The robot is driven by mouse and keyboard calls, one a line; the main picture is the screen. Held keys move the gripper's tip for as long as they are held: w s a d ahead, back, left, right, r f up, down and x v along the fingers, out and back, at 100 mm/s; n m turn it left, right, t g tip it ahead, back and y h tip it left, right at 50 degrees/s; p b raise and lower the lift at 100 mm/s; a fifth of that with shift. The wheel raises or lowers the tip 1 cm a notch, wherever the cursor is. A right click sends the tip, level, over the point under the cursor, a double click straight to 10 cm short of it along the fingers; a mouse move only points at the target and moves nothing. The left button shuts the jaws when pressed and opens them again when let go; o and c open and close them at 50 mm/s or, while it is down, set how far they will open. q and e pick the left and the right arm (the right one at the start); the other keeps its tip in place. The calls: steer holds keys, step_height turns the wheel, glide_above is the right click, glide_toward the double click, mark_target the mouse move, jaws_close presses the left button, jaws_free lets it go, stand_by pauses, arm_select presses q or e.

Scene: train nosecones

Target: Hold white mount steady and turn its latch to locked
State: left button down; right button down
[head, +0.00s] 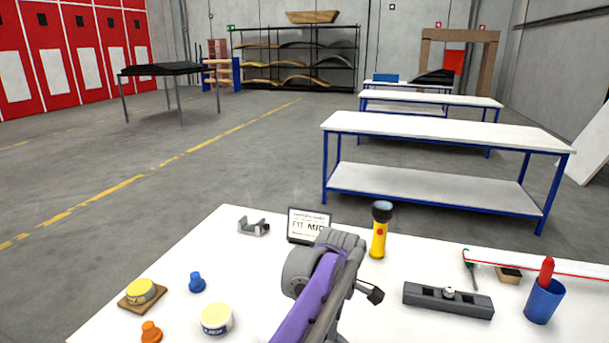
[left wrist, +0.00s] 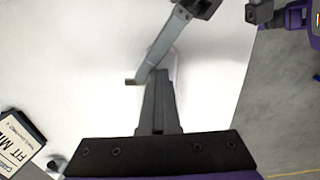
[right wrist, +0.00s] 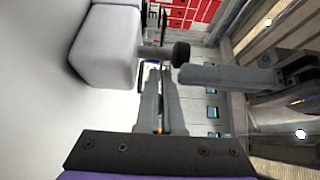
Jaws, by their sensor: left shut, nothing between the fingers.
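The white mount (right wrist: 105,45) looks like a pale block at upper left in the right wrist view, with a short post ending in a dark knob, seemingly its latch (right wrist: 181,55). My left gripper (left wrist: 160,72) is shut and empty; its fingers come in from the right near the knob in the right wrist view. My right gripper (right wrist: 162,70) is slightly open, with a narrow empty gap, just below the post. Whether either gripper touches the mount is unclear. In the left wrist view the mount barely stands out from the white table. My arm hides it in the head view.
On the white table (head: 255,300) stand a sign (head: 309,225), a yellow flashlight (head: 380,232), a grey bracket (head: 253,227), a dark grey rail block (head: 448,300) and a blue cup (head: 543,301). Several small caps and a yellow-topped jar (head: 216,319) lie at left.

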arm_select(q)
steer(key=shift+w+a, duration=0.15)
steer(key=shift+w, duration=0.15)
stand_by(0.4)
steer(key=shift+d, duration=0.45)
step_height(320, 180, up, 6)
steer(key=shift+s, duration=0.1)
steer(key=shift+s+a+f, duration=0.15)
steer(key=shift+s+f, duration=0.1)
steer(key=shift+f, duration=0.75)
steer(key=shift+s+a+f, duration=0.1)
steer(key=shift+s+f, duration=0.15)
steer(key=shift+f, duration=0.75)
steer(key=shift+s+a+f, duration=0.15)
steer(key=shift+s+f, duration=0.1)
steer(key=shift+f, duration=0.75)
